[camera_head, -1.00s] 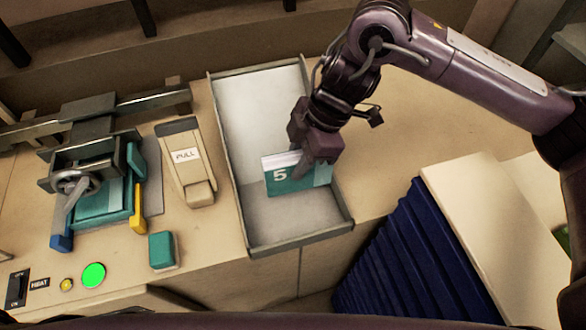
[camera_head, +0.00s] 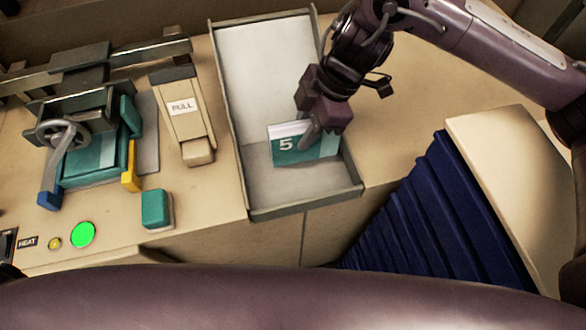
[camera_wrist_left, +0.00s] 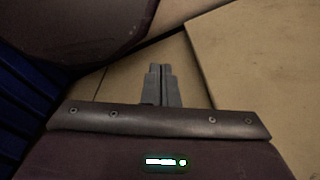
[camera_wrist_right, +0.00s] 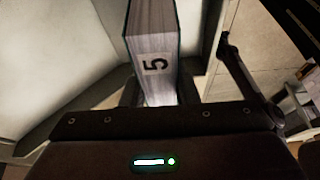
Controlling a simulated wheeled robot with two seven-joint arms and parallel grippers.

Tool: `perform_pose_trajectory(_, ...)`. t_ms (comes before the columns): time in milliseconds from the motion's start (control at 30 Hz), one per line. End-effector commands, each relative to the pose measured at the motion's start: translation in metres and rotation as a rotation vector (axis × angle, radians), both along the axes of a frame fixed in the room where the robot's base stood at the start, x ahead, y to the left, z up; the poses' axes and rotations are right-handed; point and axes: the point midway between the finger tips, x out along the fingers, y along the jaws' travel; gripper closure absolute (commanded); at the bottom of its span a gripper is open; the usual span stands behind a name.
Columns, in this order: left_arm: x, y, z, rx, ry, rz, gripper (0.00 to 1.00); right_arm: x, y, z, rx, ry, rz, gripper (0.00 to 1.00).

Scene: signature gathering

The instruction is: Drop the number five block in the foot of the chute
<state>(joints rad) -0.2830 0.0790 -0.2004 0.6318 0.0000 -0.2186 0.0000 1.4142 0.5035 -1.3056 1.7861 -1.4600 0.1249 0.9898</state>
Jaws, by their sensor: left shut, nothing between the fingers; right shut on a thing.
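The number five block (camera_head: 290,148) is a teal, book-like block with a white 5 on its face and pale page edges. My right gripper (camera_head: 318,140) is shut on it and holds it at the near end of the chute (camera_head: 262,65), between the side walls. In the right wrist view the block (camera_wrist_right: 152,40) stands between the fingers, with a 5 label on its page side. I cannot tell whether its lower edge touches the chute floor. My left gripper (camera_wrist_left: 161,85) shows in the left wrist view, shut and empty; the head view does not show it.
Left of the chute are a PULL dispenser (camera_head: 182,110), a teal block (camera_head: 156,208) and a press with a handwheel (camera_head: 70,135). A green button (camera_head: 83,234) is at the front left. Dark blue pleated material (camera_head: 430,215) stands at the right.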

Motion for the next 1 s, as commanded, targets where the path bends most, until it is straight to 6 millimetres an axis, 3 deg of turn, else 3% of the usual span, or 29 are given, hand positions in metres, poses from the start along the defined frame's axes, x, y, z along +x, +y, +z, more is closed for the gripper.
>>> perform_pose_trajectory(100, -0.01, 0.001, 0.0, 0.002, 0.014, -0.001, 1.0, 0.0, 0.0, 0.002, 0.001, -0.001, 0.0, 1.0)
perform_pose_trajectory(133, -0.013, 0.002, 0.0, 0.002, 0.019, -0.001, 1.0, 0.0, 0.0, 0.002, 0.001, -0.001, 0.0, 0.7)
perform_pose_trajectory(300, -0.028, 0.003, -0.002, 0.005, 0.041, -0.001, 1.0, 0.0, 0.0, 0.001, 0.001, -0.001, 0.0, 0.48)
perform_pose_trajectory(667, -0.023, 0.003, -0.003, 0.004, 0.034, -0.001, 1.0, 0.001, -0.002, 0.005, -0.001, -0.001, 0.0, 0.47)
perform_pose_trajectory(1000, -0.017, 0.002, -0.009, 0.003, 0.025, 0.0, 1.0, 0.007, -0.02, 0.052, 0.0, -0.006, -0.001, 0.47)
